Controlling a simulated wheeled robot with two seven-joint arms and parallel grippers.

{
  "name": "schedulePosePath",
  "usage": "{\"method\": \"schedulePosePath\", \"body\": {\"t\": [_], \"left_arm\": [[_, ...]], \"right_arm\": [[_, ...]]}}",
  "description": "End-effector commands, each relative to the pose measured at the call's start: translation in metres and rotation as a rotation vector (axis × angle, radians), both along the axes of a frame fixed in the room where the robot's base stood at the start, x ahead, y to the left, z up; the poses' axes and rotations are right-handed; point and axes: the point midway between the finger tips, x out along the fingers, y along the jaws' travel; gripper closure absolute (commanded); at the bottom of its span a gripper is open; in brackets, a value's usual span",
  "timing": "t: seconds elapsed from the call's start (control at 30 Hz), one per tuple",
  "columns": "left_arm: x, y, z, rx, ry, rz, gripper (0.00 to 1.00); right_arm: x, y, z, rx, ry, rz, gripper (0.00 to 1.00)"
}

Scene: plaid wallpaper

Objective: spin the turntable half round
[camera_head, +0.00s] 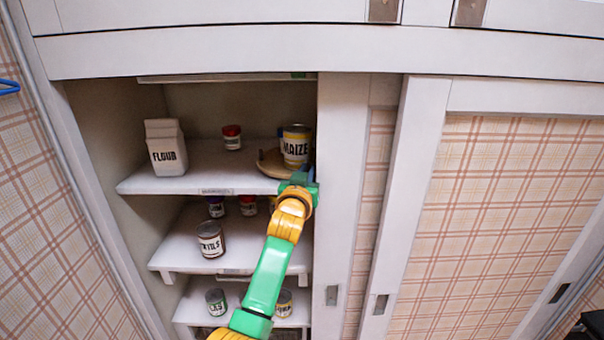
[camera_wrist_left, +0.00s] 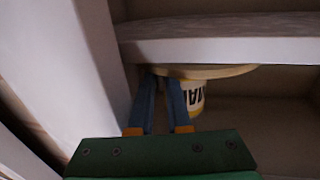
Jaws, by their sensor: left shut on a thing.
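The turntable (camera_head: 267,163) is a low round wooden disc on the right side of the upper shelf, against the cabinet's inner edge. A yellow and white can marked MAIZE (camera_head: 296,146) stands on it. My left gripper (camera_head: 306,172) reaches in at the disc's front right, and its blue fingers are partly hidden by the wrist. In the left wrist view, which looks upside down, the gripper (camera_wrist_left: 162,84) has its two fingers at the rim of the turntable (camera_wrist_left: 215,71), shut on it, beside the can (camera_wrist_left: 194,97). My right gripper is not in view.
A FLOUR carton (camera_head: 166,147) and a red-lidded jar (camera_head: 232,137) share the upper shelf (camera_head: 205,182). Lower shelves hold several cans and jars. A white sliding door frame (camera_head: 340,200) stands close to the right of my left gripper.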

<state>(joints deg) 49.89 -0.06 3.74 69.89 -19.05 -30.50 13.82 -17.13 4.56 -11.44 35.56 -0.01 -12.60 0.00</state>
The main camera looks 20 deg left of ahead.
Motion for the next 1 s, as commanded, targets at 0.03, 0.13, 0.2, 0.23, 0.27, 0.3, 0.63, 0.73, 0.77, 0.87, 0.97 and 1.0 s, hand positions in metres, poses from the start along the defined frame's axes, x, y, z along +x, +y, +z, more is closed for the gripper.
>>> {"method": "schedulePosePath", "body": {"t": [0.03, 0.13, 0.2, 0.23, 0.27, 0.3, 0.63, 0.73, 0.77, 0.87, 0.97, 1.0], "left_arm": [[0.000, -0.001, -0.002, -0.001, 0.006, -0.001, 1.00], [0.000, 0.000, -0.003, -0.001, 0.006, 0.000, 0.76], [0.000, 0.000, -0.002, -0.001, 0.005, 0.000, 0.57], [0.000, 0.000, -0.002, -0.001, 0.005, 0.000, 0.55], [0.000, 0.000, -0.002, -0.001, 0.004, 0.000, 0.55], [0.000, 0.000, -0.002, -0.001, 0.004, 0.000, 0.55], [0.000, 0.000, -0.001, 0.000, 0.002, 0.000, 0.55], [0.000, 0.000, -0.001, 0.000, 0.001, 0.000, 0.55], [0.000, 0.000, -0.001, 0.000, 0.001, 0.000, 0.55], [0.000, 0.000, -0.001, 0.000, 0.001, 0.000, 0.55], [-0.001, 0.003, -0.001, 0.000, 0.001, 0.005, 0.55], [-0.006, 0.014, 0.001, 0.000, 0.001, 0.021, 0.55]], "right_arm": [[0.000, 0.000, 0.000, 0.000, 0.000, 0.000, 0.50], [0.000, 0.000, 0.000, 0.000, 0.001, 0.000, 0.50], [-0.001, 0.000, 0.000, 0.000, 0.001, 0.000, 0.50], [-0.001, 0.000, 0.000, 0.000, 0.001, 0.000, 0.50], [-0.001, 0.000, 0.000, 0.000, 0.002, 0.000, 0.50], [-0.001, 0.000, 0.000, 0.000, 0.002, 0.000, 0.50], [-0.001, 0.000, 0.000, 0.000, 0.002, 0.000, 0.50], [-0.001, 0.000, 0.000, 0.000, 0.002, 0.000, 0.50], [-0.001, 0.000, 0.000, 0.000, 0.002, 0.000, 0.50], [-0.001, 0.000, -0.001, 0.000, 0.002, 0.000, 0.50], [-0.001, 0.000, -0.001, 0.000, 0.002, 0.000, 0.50], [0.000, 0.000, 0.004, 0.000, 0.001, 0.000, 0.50]]}}
